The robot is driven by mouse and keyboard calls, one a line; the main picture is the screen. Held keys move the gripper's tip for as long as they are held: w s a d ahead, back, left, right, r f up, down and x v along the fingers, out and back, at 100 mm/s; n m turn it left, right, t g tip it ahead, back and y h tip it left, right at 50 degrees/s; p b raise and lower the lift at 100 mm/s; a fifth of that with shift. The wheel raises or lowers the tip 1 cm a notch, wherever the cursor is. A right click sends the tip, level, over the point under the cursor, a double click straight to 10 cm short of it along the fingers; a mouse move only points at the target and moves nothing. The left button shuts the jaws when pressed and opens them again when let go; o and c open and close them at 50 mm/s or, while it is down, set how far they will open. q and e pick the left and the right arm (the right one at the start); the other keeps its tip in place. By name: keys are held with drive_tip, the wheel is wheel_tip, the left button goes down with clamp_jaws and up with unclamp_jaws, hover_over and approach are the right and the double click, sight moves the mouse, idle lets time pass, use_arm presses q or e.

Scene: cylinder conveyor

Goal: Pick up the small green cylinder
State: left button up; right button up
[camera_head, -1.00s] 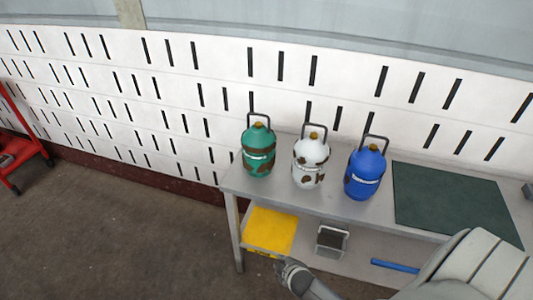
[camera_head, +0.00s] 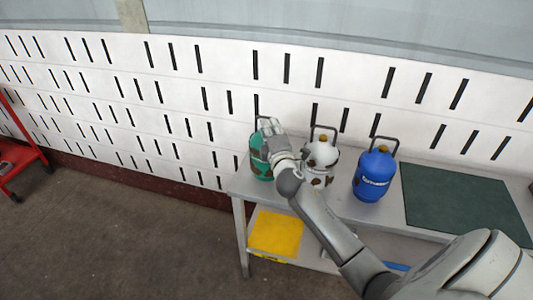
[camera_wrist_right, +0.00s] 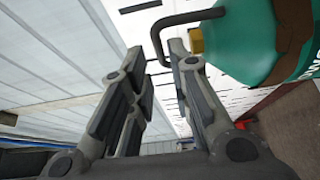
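The small green cylinder (camera_head: 257,163) has brown patches and stands upright at the left end of the grey table. My right gripper (camera_head: 270,128) is at its top and hides much of it in the head view. In the right wrist view, the green cylinder (camera_wrist_right: 250,48) fills the upper right, tilted in the picture, with its dark handle (camera_wrist_right: 185,19) reaching left. The fingers of my right gripper (camera_wrist_right: 157,65) are apart. The handle's bend shows in the gap by the fingertips; I cannot tell if it touches them. My left gripper is not in view.
A white cylinder (camera_head: 319,155), partly behind my right arm, and a blue cylinder (camera_head: 374,175) stand to the right on the table. A dark green mat (camera_head: 465,203) lies further right. A yellow item (camera_head: 275,232) is on the lower shelf. The slotted wall (camera_head: 180,110) is behind.

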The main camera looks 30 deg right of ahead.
sight(267, 118)
drive_tip(key=shift+p+x, duration=0.45)
drive_tip(key=shift+x, duration=2.7)
drive_tip(key=shift+s+d, duration=0.15)
clamp_jaws()
drive_tip(key=shift+r, duration=0.3)
